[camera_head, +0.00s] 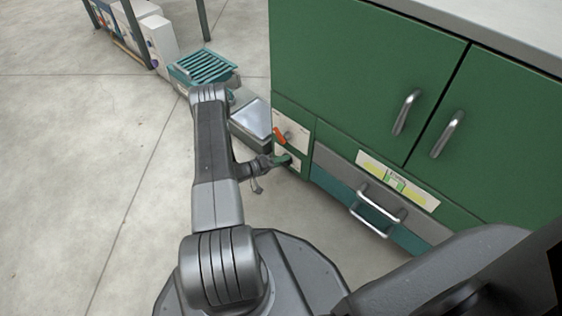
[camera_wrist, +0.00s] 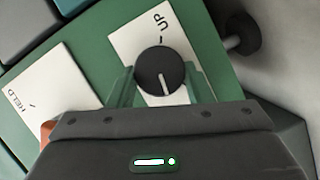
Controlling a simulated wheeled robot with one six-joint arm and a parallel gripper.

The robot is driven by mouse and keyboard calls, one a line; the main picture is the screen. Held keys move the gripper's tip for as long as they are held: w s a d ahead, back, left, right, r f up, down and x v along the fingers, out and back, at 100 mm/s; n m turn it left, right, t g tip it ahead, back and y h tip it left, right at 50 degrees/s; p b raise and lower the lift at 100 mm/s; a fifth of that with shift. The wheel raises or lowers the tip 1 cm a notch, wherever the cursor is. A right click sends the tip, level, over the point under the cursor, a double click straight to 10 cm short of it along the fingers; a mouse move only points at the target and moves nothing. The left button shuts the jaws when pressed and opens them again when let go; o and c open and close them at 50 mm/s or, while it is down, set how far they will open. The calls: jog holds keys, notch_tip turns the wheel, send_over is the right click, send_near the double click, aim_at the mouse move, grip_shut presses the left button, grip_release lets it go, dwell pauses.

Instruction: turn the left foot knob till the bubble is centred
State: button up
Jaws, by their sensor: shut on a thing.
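A round dark knob (camera_wrist: 160,72) with a white pointer line sits on a white plate (camera_wrist: 134,40) marked UP in the wrist view. The pointer aims down in the picture, away from the tick beside UP. My gripper (camera_wrist: 163,86) is shut on the knob, with one greenish finger on each side of it. In the head view, my gripper (camera_head: 285,160) is at the lower left corner of the green cabinet (camera_head: 345,75) and hides the knob. A pale label strip with a yellow-green window (camera_head: 397,182) is on the cabinet front; I cannot make out a bubble.
An orange lever (camera_head: 280,136) is just above my gripper, by a plate marked HELD (camera_wrist: 40,92). A drawer handle (camera_head: 378,208) sticks out to the right. A dark round piece on a stem (camera_wrist: 242,35) is beyond the knob. The floor at left (camera_head: 80,180) is clear.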

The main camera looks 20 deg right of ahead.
dwell(0.4)
jog(key=o, duration=1)
jog(key=a+p, duration=0.1)
jog(key=a, duration=0.3)
jog(key=a+r+p, duration=0.1)
jog(key=a, duration=0.4)
jog(key=a+r+p, duration=0.1)
jog(key=a, duration=0.3)
jog(key=shift+s+a+p, duration=0.15)
jog(key=shift+a+p, duration=0.15)
jog(key=shift+a, duration=0.05)
jog(key=d+b, duration=0.1)
jog(key=d, duration=0.3)
jog(key=d+f+b, duration=0.1)
jog(key=d, duration=0.4)
jog(key=d+f+b, duration=0.1)
jog(key=d, duration=0.3)
jog(key=shift+w+d+b, duration=0.2)
jog(key=shift+d+b, duration=0.1)
jog(key=shift+d, duration=0.05)
